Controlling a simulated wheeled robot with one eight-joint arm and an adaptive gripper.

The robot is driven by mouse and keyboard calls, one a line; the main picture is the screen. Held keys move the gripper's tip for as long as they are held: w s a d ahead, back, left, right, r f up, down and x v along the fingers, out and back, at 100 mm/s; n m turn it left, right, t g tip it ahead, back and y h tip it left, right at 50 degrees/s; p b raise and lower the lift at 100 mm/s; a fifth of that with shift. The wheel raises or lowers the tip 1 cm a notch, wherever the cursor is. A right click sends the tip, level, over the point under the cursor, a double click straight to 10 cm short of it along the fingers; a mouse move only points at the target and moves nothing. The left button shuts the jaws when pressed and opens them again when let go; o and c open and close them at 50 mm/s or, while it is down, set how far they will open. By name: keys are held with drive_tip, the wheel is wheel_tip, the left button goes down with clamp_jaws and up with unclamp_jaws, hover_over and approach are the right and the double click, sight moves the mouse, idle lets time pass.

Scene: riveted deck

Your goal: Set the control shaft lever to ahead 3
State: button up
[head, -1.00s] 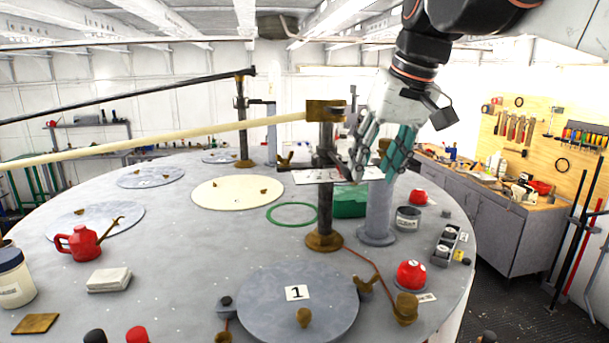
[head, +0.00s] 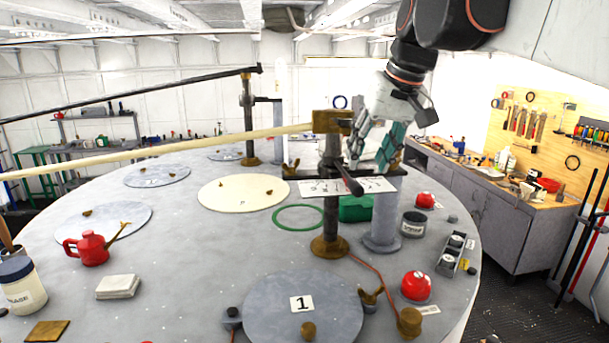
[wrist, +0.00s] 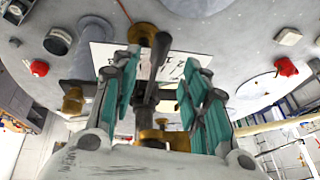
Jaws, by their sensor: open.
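The control shaft is a dark post (head: 331,207) with a brass foot and a brass block on top, standing on the round grey deck. A dark lever (head: 349,181) sticks out from it above a white marked plate (head: 376,186), its end slanting toward the camera. My gripper (head: 369,160) is at the plate's height, just right of the post, with its teal-padded fingers pointing down. In the wrist view the open fingers (wrist: 160,88) stand on either side of the dark lever (wrist: 154,68), with gaps visible. The plate's markings are partly hidden by the fingers.
A long cream bar (head: 170,149) runs left from the brass block. A red domed knob (head: 416,285) and a lid marked 1 (head: 290,318) are in front. The deck's middle is fairly clear.

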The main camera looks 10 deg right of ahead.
sight(357, 182)
drive_tip(key=p+x, duration=0.1)
drive_tip(key=x, duration=0.6)
drive_tip(key=shift+w+f, duration=0.1)
clamp_jaws()
